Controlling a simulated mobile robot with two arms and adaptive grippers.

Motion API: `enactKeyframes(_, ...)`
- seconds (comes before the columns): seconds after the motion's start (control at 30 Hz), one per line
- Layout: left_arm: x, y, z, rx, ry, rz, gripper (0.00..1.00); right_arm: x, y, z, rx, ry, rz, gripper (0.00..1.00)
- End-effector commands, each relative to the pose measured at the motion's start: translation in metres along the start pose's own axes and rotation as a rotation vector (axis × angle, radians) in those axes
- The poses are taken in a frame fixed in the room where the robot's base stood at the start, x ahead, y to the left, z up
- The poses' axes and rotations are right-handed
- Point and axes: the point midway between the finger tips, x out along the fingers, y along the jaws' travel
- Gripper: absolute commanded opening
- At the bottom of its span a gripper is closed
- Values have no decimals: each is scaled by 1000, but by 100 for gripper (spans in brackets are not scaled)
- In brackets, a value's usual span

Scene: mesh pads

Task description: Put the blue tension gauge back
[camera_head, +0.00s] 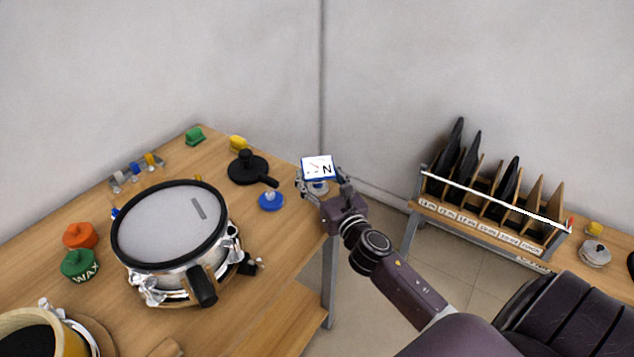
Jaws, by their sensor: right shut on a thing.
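The blue tension gauge (318,167) has a white face with an "N" and a small red mark. My right gripper (320,186) is shut on it, with a finger on each side of it. The gauge is near the right edge of the wooden table (285,239); I cannot tell how high above the table it is. A round blue base with a pale knob (271,200) sits on the table just left of the gripper. My left gripper is not in view.
A drum (170,225) stands on the table. A black stand (247,167) is behind the blue base. A rack with upright dark pads (485,228) stands at right, across a floor gap.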

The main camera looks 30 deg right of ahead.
Motion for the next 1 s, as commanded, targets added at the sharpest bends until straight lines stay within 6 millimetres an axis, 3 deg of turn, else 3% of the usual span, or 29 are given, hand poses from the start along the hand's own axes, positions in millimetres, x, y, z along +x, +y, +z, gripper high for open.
enactKeyframes(0.1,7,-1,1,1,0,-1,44,0,0,-12,1,-4,0,16)
enactKeyframes(0.5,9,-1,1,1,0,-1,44,0,0,-16,-1,-4,2,16)
enactKeyframes(0.53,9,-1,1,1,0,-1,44,0,0,-19,0,0,1,60)
enactKeyframes(0.7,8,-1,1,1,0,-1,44,0,0,-18,0,0,1,78)
enactKeyframes(1.0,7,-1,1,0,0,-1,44,0,0,-16,0,0,1,78)
